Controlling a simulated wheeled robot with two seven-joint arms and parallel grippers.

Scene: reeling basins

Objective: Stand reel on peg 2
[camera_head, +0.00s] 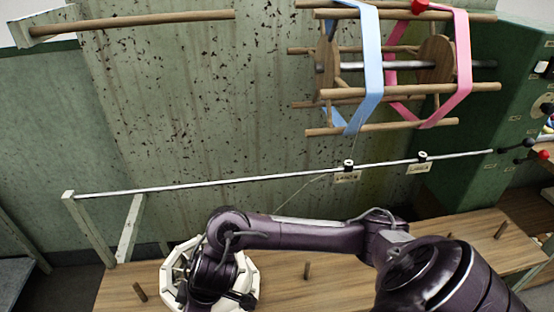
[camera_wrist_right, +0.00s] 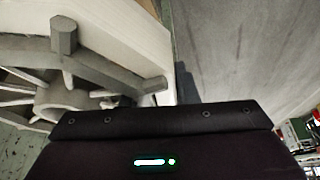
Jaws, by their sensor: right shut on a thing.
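A white many-sided reel (camera_head: 251,279) shows at the bottom left of the head view, over the wooden bench top. My right gripper (camera_head: 212,297) is at the reel and shut on it; my wrist hides the reel's middle and the fingertips. In the right wrist view the reel (camera_wrist_right: 95,70) fills the upper left, with its hub, spokes and rim close to my gripper body. Short wooden pegs stand on the bench: one (camera_head: 140,292) left of the reel, one (camera_head: 307,271) right of it and another (camera_head: 501,229) far right. No peg numbers are readable. My left gripper is not in view.
The wooden bench top (camera_head: 345,288) is bare between the pegs. A thin metal rail (camera_head: 250,182) with two small labelled guides runs above it. A large wooden skein frame (camera_head: 400,92) with blue and pink bands hangs higher. A green machine housing (camera_head: 475,150) stands right.

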